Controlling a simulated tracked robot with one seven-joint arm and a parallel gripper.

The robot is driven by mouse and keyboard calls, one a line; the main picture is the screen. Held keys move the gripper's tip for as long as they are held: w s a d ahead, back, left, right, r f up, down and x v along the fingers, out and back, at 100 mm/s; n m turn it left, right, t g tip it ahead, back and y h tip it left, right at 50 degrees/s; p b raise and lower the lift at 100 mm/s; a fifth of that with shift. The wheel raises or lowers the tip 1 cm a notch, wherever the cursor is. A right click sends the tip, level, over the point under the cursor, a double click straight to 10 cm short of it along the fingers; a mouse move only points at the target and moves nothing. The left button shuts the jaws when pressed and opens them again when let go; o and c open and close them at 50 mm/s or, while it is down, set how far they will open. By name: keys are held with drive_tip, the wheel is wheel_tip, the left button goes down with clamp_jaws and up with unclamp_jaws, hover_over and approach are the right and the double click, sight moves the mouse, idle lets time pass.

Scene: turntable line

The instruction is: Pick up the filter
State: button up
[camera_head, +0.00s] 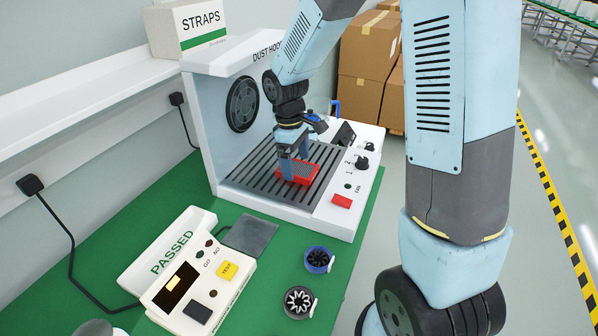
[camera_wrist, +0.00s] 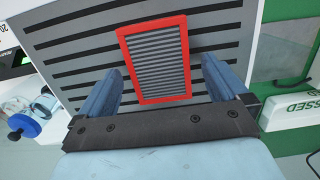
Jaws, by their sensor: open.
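The filter (camera_head: 305,172) is a flat panel with a red frame and grey pleats. It lies on the slotted grille (camera_head: 251,184) of the dust hood. In the wrist view the filter (camera_wrist: 155,60) lies between and ahead of the fingers, tilted slightly. My gripper (camera_head: 294,165) is over the filter in the head view, with its fingers pointing down and hiding part of it. In the wrist view my gripper (camera_wrist: 160,88) is open, with a finger on each side and a gap beside the filter. I cannot tell how far the fingertips are above the grille.
The dust hood (camera_head: 213,140) has side and back walls around the grille, and a control panel (camera_head: 345,175) with knobs at right. A PASSED tester (camera_head: 180,262) and two small fans (camera_head: 318,260) (camera_head: 299,302) stand on the green mat (camera_head: 262,290).

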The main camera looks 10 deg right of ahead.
drive_tip(key=shift+d+f, duration=0.1)
drive_tip(key=shift+f, duration=0.7)
drive_tip(key=shift+s, duration=0.1)
drive_tip(key=c, duration=1.1)
drive_tip(key=shift+r, duration=0.1)
